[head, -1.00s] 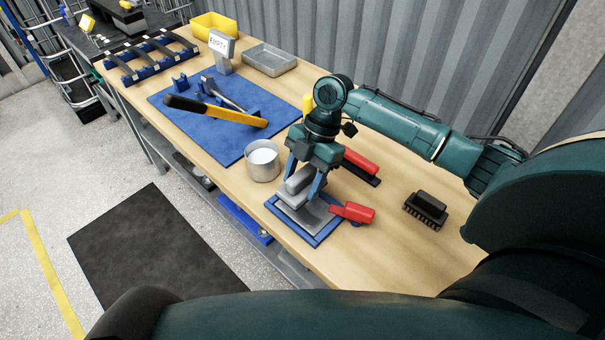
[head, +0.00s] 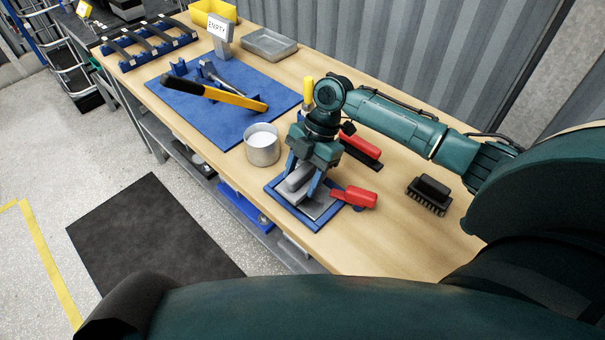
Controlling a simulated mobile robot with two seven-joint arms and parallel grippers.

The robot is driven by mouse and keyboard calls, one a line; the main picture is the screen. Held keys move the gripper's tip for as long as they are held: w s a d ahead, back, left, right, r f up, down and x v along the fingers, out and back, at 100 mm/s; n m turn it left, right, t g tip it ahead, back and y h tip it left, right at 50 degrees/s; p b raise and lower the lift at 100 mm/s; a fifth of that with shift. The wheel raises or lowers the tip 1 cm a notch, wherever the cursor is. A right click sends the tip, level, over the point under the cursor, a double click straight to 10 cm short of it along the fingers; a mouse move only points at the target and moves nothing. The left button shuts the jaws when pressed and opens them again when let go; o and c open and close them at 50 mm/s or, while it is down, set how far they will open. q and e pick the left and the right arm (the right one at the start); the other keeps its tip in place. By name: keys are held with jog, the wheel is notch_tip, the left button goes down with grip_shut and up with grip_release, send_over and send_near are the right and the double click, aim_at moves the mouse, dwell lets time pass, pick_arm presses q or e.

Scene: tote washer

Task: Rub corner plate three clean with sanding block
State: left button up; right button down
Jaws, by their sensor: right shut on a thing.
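A flat grey metal plate (head: 320,209) lies in a blue frame (head: 283,203) at the front edge of the bench; no number shows on it. My right gripper (head: 301,181) points down over the plate and is shut on a grey sanding block (head: 294,187). The block is at the plate's left part and appears to rest on it; the contact line is too small to make out. The plate's right part is bare, and the block and fingers hide the rest. My left gripper is not in view.
A red-handled clamp (head: 356,197) sits at the frame's right side. A metal cup (head: 263,148) stands close behind-left. A red-handled tool (head: 361,146) and black brush (head: 430,194) lie to the right. A blue mat (head: 215,122) holds a yellow-black handled tool (head: 226,94).

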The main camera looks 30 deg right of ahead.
jog(key=shift+s+f, duration=0.2)
jog(key=shift+f, duration=0.5)
jog(key=shift+s+d+r+p, duration=0.15)
jog(key=shift+s+d+p, duration=0.2)
jog(key=shift+s+p, duration=0.45)
jog(key=shift+s+d+p, duration=0.3)
jog(key=shift+s+p, duration=0.25)
jog(key=shift+s, duration=0.1)
jog(key=shift+s+d, duration=0.1)
jog(key=shift+s, duration=0.2)
jog(key=shift+w, duration=0.1)
jog(key=shift+w, duration=0.1)
